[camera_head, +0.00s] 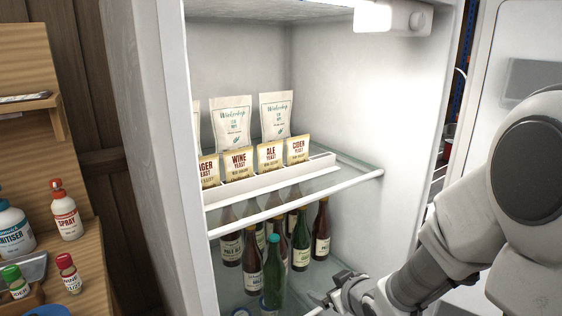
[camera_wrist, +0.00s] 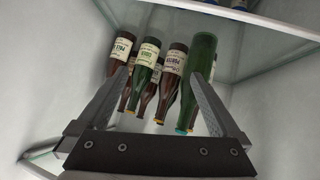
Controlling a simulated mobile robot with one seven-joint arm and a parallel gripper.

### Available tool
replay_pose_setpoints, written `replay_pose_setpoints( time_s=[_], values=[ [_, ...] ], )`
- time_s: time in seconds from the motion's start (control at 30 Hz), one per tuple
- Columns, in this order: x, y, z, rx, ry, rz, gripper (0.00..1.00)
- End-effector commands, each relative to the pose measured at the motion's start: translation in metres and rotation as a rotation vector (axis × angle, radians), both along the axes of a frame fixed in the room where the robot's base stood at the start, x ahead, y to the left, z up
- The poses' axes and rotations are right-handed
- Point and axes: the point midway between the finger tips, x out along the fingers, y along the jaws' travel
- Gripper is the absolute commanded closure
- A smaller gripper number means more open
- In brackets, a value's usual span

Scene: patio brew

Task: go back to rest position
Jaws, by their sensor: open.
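My gripper (camera_head: 338,296) is at the lower middle of the head view, inside or at the front of the open fridge, near the lower glass shelf. In the wrist view my gripper (camera_wrist: 158,98) shows two fingers spread apart with nothing held between them. Beyond the fingers stand several brown and green bottles, among them a green bottle (camera_wrist: 202,62) without a visible label at the right. In the head view a green bottle with a teal cap (camera_head: 272,275) stands at the front of the group, to the left of my gripper.
The upper shelf holds a white tray (camera_head: 262,181) of yeast packets, with white pouches (camera_head: 231,122) behind. The upper shelf's front bar (camera_head: 300,203) is above my gripper. The fridge door (camera_head: 520,50) is open at right. A wooden shelf unit with spray bottles (camera_head: 66,212) stands left.

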Motion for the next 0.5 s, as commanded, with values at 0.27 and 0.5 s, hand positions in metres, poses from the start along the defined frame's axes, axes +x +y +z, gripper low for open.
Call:
replay_pose_setpoints(
  time_s=[0.27,0.5],
  values=[
    [-0.037,-0.041,0.059,-0.125,0.12,-0.212,0.0],
    [-0.096,-0.051,0.103,-0.095,0.241,-0.366,0.0]
  ],
)
